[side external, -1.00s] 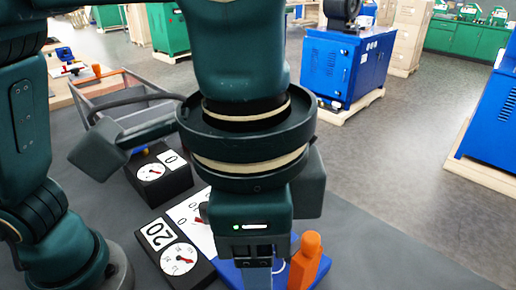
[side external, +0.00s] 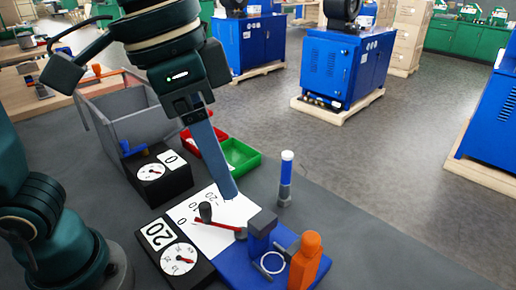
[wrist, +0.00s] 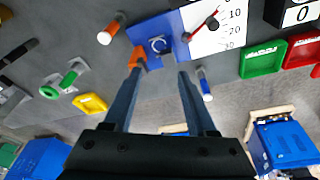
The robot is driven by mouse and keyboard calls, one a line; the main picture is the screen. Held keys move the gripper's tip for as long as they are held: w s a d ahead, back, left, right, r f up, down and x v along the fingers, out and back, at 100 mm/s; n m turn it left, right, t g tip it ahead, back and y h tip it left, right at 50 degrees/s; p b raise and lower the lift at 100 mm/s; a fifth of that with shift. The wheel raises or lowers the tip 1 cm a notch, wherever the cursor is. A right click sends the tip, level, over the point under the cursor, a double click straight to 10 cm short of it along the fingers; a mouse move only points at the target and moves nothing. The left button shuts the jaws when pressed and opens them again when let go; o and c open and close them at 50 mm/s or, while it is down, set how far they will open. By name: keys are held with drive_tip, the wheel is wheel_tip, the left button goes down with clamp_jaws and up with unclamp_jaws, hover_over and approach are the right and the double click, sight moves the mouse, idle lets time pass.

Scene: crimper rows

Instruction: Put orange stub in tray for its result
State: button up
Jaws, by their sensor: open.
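In the wrist view an orange stub (wrist: 112,27) with a white end lies on the grey surface, left of the blue fixture (wrist: 174,28). I cannot make it out in the side view. The fixture (side external: 236,264) carries an upright orange block (side external: 305,264), a blue post and a pale ring. A green tray (side external: 241,155) and a red tray (side external: 213,137) stand behind; they also show in the wrist view as green (wrist: 262,59) and red (wrist: 300,50). My gripper (wrist: 160,73) is open and empty. In the side view its fingers (side external: 230,196) hang tilted above the white scale sheet.
A blue stub (side external: 286,175) with a white top stands upright behind the fixture. A red lever (side external: 218,225) lies over the scale sheet (side external: 203,240). Two black dial boxes, marked 20 (side external: 172,262) and 0 (side external: 160,180), and a grey crate (side external: 125,110) stand left.

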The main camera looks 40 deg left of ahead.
drive_tip(key=s+a+f+n+t+y, duration=0.1)
drive_tip(key=a+f+n, duration=0.4)
drive_tip(key=a, duration=0.6)
wheel_tip(320, 180, down, 2)
drive_tip(key=shift+s+t, duration=0.8)
drive_tip(key=shift+t, duration=0.3)
drive_tip(key=shift+o, duration=0.4)
drive_tip(key=shift+s+a+f, duration=0.1)
drive_tip(key=shift+a+f, duration=0.05)
drive_tip(key=shift+f, duration=0.15)
